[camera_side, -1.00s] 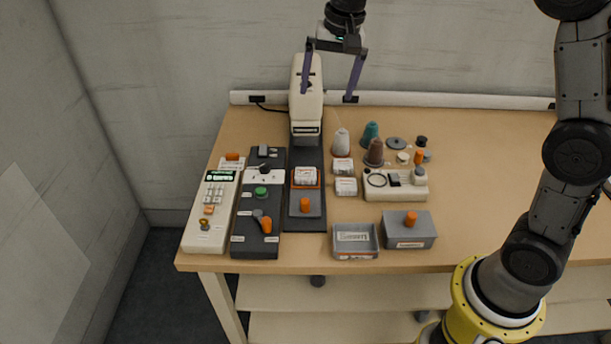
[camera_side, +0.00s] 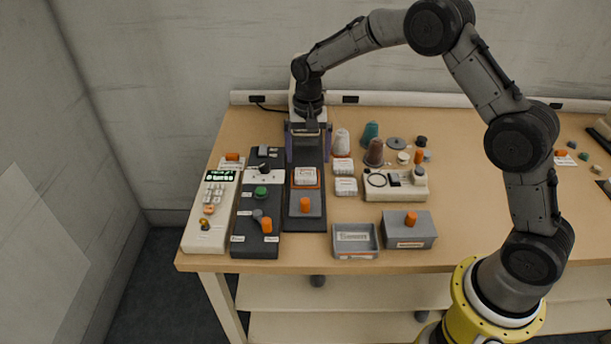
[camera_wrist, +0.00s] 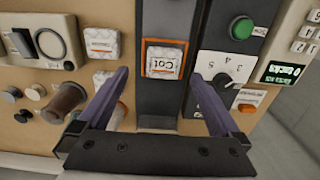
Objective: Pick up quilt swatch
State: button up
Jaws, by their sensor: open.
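A white quilted swatch with print on it (camera_side: 305,175) lies in an orange-rimmed holder on the dark strip of the sewing machine. It also shows in the wrist view (camera_wrist: 164,64), between my two fingers and a little beyond their tips. Two similar white swatches, an upper one (camera_side: 343,166) and a lower one (camera_side: 346,187), lie on the table just right of the strip. My gripper (camera_side: 308,160) is open and empty above the strip, behind the swatch in the holder. Its purple fingers point down toward the strip. The wrist view shows the gripper too (camera_wrist: 160,74).
Left of the strip are a dark control box with a green button (camera_side: 261,193) and a keypad unit (camera_side: 212,205). Right are thread cones, such as a brown one (camera_side: 375,153), and a beige device (camera_side: 400,188). A grey open tray (camera_side: 355,254) and lidded box (camera_side: 408,231) stand in front.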

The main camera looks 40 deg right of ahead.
aim_at(305, 173)
jog(key=shift+w+a+f, duration=0.1)
jog(key=shift+w+f, duration=0.05)
jog(key=shift+f, duration=1.3)
jog(key=shift+w+a+f, duration=0.1)
jog(key=shift+f, duration=1.3)
jog(key=c, duration=1.5)
jog(key=shift+r, duration=0.15)
